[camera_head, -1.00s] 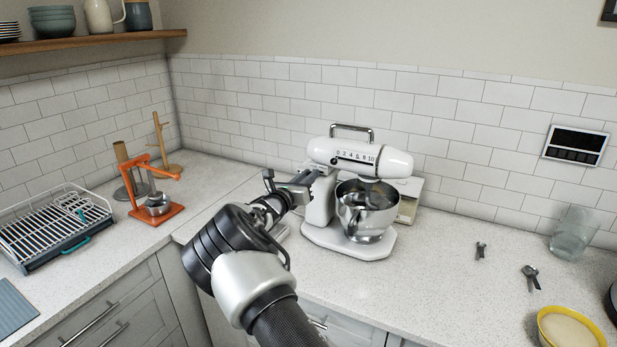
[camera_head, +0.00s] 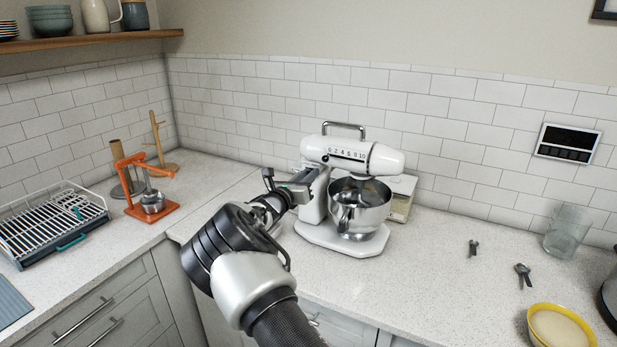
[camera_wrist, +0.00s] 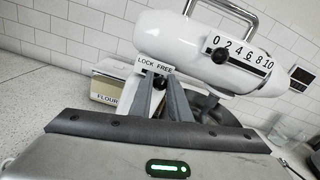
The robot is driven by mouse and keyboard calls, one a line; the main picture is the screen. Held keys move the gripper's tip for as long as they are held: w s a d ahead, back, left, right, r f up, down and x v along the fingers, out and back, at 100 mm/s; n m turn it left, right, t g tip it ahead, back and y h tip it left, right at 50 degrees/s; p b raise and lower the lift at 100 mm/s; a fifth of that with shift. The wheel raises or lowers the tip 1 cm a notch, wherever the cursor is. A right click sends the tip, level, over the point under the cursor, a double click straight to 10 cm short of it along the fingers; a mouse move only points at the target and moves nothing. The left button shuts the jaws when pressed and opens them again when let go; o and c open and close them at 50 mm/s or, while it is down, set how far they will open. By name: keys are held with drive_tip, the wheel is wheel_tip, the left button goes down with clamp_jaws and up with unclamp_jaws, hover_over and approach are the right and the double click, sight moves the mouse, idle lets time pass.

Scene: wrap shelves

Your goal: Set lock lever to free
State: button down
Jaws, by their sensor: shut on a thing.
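The white stand mixer (camera_head: 352,153) stands on the counter with its head level over a steel bowl (camera_head: 360,207). In the wrist view its head (camera_wrist: 185,55) carries a LOCK FREE label (camera_wrist: 155,67) and a 0-to-10 speed scale. The dark lock lever (camera_wrist: 161,82) sits just under the label, mostly hidden by my fingertips. My gripper (camera_wrist: 162,88) is shut on the lever, its two grey fingers converging there. In the head view my gripper (camera_head: 316,180) reaches the left side of the mixer's neck. Which way the lever points is hard to tell.
A flour box (camera_wrist: 105,82) stands behind the mixer. An orange stand (camera_head: 152,190) and a dish rack (camera_head: 50,220) are to the left. A glass (camera_head: 568,232) and a yellow bowl (camera_head: 560,325) are to the right. The counter right of the mixer is mostly clear.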

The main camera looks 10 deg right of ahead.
drive_tip(key=c, duration=1.9)
unclamp_jaws()
drive_tip(key=shift+s+d+f, duration=0.1)
drive_tip(key=shift+s+d, duration=0.05)
drive_tip(key=shift+d, duration=0.1)
drive_tip(key=shift+c, duration=0.2)
drive_tip(key=shift+a, duration=0.1)
drive_tip(key=b+v, duration=0.1)
drive_tip(key=v, duration=1.6)
drive_tip(key=shift+s+b, duration=0.15)
drive_tip(key=shift+b, duration=0.2)
